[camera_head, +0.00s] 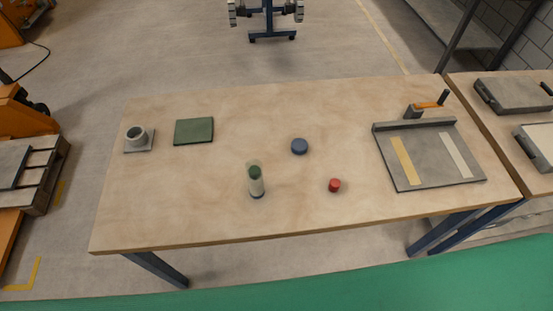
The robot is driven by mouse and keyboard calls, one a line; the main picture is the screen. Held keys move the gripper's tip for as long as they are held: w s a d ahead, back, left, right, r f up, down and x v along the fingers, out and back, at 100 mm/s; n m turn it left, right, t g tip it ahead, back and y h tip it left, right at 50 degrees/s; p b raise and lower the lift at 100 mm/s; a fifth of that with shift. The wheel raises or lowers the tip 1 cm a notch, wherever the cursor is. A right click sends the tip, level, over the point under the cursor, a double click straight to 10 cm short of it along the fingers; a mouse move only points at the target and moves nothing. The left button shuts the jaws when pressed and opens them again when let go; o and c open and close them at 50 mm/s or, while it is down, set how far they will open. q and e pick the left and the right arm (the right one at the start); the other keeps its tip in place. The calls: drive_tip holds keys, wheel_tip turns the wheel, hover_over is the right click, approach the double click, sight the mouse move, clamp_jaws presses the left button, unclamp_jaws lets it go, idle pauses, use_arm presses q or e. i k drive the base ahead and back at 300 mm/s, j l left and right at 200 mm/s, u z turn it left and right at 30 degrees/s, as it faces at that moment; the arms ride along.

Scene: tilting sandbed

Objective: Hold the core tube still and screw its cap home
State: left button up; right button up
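An upright core tube (256,186) stands near the middle of the wooden table. It looks clear with a pale lower part, a dark green band near its top and a dark foot. A small red cap-like cylinder (334,185) stands on the table to its right. A flat round blue piece (299,146) lies behind and between them. I cannot tell from this view which of the two is the tube's cap. Neither of my grippers shows in the head view.
On the table (230,220), a grey holder with a round socket (137,136) and a dark green pad (194,131) lie left. A grey tray-like board (428,158) with yellow and white strips lies right. Bare wood surrounds the tube. A second table (500,125) adjoins right.

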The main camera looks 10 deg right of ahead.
sight(256, 184)
drive_tip(key=k+l+u, duration=0.25)
drive_tip(key=l, duration=0.2)
drive_tip(key=k+l+u, duration=0.3)
drive_tip(key=k+l, duration=0.05)
drive_tip(key=l, duration=0.05)
